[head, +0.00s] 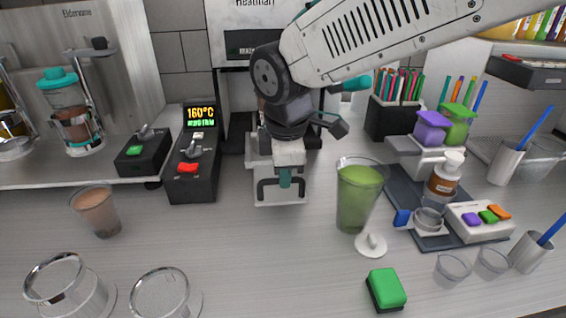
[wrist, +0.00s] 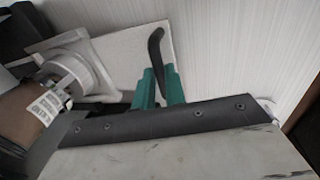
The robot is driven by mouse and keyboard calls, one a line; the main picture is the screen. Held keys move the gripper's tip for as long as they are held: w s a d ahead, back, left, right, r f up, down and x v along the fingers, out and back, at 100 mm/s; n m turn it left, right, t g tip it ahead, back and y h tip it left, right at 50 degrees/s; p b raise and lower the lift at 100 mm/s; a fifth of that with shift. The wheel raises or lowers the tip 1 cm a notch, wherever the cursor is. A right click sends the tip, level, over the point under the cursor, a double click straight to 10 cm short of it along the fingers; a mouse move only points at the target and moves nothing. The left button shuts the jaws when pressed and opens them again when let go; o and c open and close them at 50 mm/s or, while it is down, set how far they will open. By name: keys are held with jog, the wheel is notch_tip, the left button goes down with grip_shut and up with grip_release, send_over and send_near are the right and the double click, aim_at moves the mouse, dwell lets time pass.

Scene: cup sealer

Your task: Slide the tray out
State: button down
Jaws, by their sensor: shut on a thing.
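The sealer's pale tray (head: 260,150) sticks out from the base of the machine (head: 236,120) at the middle back, with a dark handle (head: 262,188) at its front. My gripper (head: 285,180) is at the tray's front, its teal fingers shut on the handle. In the wrist view the fingers (wrist: 160,88) close around the black handle (wrist: 155,45), beside the flat tray plate (wrist: 125,45). A pale round holder (wrist: 78,66) sits on the tray, with a brown item bearing a white label (wrist: 48,104) beside it. My wrist hides much of the tray in the head view.
A control box showing 160°C (head: 196,150) stands left of the tray. A brown drink (head: 96,210) is further left. Counter directly before the tray is clear.

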dwell(0.3)
jog(key=c, duration=1.5)
grip_release()
jog(key=shift+s, duration=0.1)
jog(key=shift+o, duration=0.2)
jog(key=shift+r, duration=0.1)
notch_tip(320, 180, up, 8)
jog(key=s, duration=0.1)
jog(key=shift+s+f, duration=0.25)
jog(key=shift+d, duration=0.1)
jog(key=s+d+m, duration=0.3)
jog(key=d+m, duration=0.2)
jog(key=d, duration=0.3)
jog(key=s+d+m, duration=0.3)
jog(key=d+m, duration=0.1)
jog(key=d, duration=0.4)
jog(key=s+d+f+m+g, duration=0.1)
jog(key=s+d+f+m, duration=0.4)
jog(key=s+d+m, duration=0.4)
jog(key=shift+s+f+m, duration=0.2)
jog(key=shift+s+m, duration=0.3)
jog(key=shift+s, duration=0.6)
